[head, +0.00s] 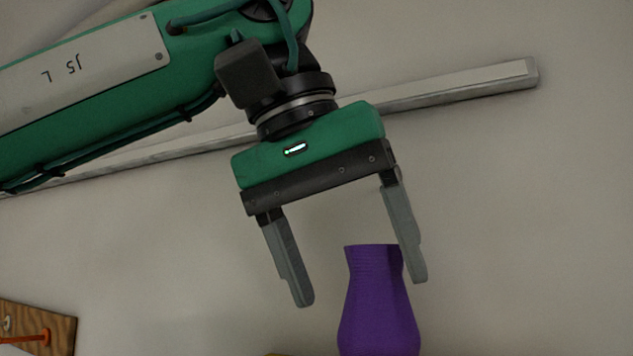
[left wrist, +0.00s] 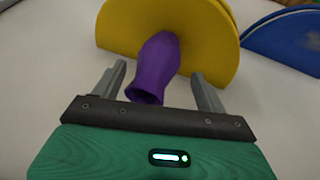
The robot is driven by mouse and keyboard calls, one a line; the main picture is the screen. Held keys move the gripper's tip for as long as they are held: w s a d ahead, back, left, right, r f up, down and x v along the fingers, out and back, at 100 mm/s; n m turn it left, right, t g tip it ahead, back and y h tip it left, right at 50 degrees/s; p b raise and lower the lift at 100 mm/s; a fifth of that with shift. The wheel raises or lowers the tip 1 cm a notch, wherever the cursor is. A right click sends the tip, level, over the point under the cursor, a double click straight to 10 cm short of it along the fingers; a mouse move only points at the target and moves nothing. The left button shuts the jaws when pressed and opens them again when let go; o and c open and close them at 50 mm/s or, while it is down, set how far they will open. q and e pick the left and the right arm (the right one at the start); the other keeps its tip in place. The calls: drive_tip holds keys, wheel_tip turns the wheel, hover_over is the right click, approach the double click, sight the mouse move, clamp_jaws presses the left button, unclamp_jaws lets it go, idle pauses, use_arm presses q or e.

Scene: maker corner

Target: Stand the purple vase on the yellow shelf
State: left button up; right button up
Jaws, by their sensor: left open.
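The purple vase (head: 378,312) looks upright in the head view, with its base cut off by the bottom edge. My left gripper (head: 360,293) is open, fingers pointing down. The vase's neck lies between the fingertips in the picture, close to the right-hand finger; I cannot tell whether they touch. In the left wrist view the vase (left wrist: 157,62) has its mouth towards me between the open fingers (left wrist: 158,72). Its far end overlaps the rounded yellow shelf (left wrist: 205,30) and appears to stand on it; the contact itself is hidden. My right gripper is not in view.
A blue rounded shelf (left wrist: 280,42) is to the right of the yellow one. In the head view a pale rail (head: 460,88) runs along the wall behind my arm. A wooden board with an orange peg (head: 35,338) is at the lower left.

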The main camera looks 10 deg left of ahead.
use_arm(q)
drive_tip(key=v, duration=0.7)
drive_tip(key=shift+r+b, duration=0.3)
drive_tip(key=shift+b, duration=0.15)
drive_tip(key=shift+s+a, duration=0.1)
drive_tip(key=shift+s, duration=0.05)
